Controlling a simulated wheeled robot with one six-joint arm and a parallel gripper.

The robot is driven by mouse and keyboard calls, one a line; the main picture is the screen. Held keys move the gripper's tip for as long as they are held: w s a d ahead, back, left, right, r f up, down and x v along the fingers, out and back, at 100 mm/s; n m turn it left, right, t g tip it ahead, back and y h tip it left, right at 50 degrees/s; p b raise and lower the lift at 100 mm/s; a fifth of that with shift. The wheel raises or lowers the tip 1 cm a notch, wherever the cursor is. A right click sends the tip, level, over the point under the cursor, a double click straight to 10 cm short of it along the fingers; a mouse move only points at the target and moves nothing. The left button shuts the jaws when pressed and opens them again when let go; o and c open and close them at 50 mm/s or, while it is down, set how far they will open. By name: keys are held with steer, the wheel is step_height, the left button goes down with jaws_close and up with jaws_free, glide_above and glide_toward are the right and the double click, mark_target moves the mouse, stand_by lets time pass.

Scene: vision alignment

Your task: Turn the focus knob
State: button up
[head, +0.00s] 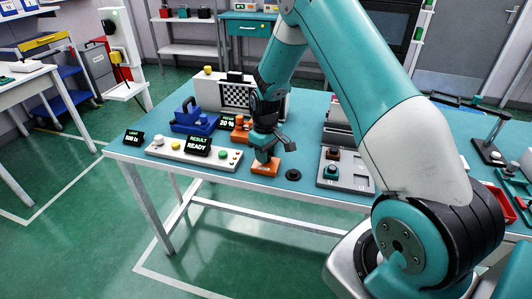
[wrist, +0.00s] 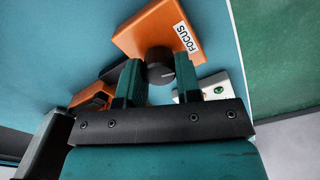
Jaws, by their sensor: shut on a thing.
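The focus knob (wrist: 159,72) is a dark round knob with a light index line, on an orange block (wrist: 150,30) labelled FOCUS in the wrist view. In the head view the orange focus block (head: 265,169) sits at the front edge of the table. My gripper (wrist: 156,80) has its two teal fingers on either side of the knob and is shut on it. In the head view my gripper (head: 263,155) is over the block, pointing down, and hides the knob.
A button panel (head: 175,154) with a RESULT READY display (head: 198,145) stands left of the block. A blue device (head: 193,117) and a checkered board (head: 236,97) are behind. A small black disc (head: 293,175) and a grey tray (head: 345,172) lie to the right.

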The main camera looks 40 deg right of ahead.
steer(key=shift+w+d+r+m, duration=0.1)
steer(key=shift+m, duration=1.3)
steer(key=o, duration=0.9)
step_height(320, 180, up, 17)
steer(key=shift+r+b, duration=0.2)
steer(key=shift+b, duration=0.35)
